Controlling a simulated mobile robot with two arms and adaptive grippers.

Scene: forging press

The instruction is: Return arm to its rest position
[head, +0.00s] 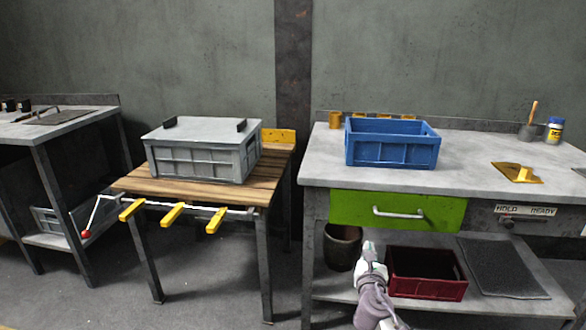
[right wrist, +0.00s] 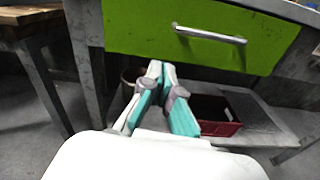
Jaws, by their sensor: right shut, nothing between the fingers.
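My right gripper (head: 369,252) is in front of the workbench, below the green drawer (head: 352,209) and its handle (head: 398,214). In the right wrist view its fingers (right wrist: 160,70) are together at the tips with nothing between them. The drawer also shows in that view (right wrist: 140,32), above and beyond the fingertips, and it looks closed. The gripper is apart from the handle. My left gripper is not in view.
A blue crate (head: 391,152) stands on the workbench (head: 463,165). A dark red crate (head: 428,288) and a dark bucket (head: 343,246) are on the lower shelf. A grey lidded crate (head: 203,164) sits on a wooden-topped table (head: 250,190) with yellow bars at its front.

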